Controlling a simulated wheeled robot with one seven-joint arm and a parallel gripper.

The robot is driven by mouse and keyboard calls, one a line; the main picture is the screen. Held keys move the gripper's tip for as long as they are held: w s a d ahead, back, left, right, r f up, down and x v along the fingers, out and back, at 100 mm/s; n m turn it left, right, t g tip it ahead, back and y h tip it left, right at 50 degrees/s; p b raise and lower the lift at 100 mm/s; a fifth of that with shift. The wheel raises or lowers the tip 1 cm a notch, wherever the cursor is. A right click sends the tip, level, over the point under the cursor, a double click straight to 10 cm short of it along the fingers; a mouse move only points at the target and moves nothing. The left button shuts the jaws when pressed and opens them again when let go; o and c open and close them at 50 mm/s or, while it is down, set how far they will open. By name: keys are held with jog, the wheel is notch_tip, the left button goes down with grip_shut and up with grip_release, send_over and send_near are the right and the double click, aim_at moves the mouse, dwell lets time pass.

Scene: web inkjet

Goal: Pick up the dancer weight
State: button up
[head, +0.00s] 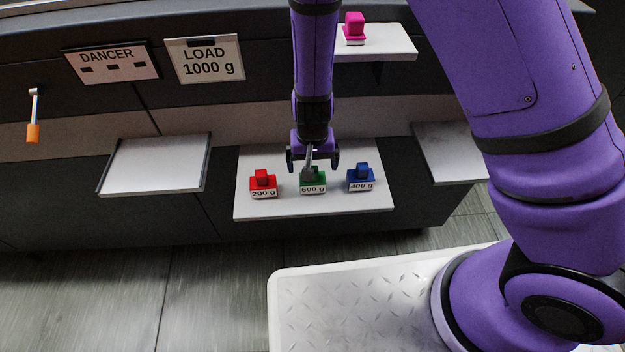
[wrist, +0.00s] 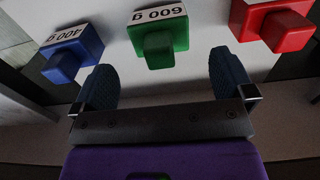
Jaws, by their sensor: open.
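Three labelled weights stand in a row on a white shelf (head: 290,207). The red weight (head: 263,179) reads 200 g, the green weight (head: 322,184) 600 g and the blue weight (head: 360,172) 400 g. My gripper (head: 313,165) is open and empty above and just behind the green weight, whose top it partly hides in the head view. In the wrist view, the green weight (wrist: 158,42) lies ahead of and between the open fingers (wrist: 162,85), with the blue weight (wrist: 72,55) to the left and the red weight (wrist: 274,25) to the right.
A pink weight (head: 354,27) sits on an upper shelf (head: 400,45). An empty tray (head: 150,165) is at left, another shelf (head: 450,150) at right. Signs read DANCER (head: 110,62) and LOAD 1000 g (head: 206,60). An orange-handled lever (head: 33,130) is far left.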

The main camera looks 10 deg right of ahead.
aim_at(318, 184)
jog(key=shift+f, duration=2.35)
jog(key=c, duration=1.2)
jog(key=shift+r, duration=0.1)
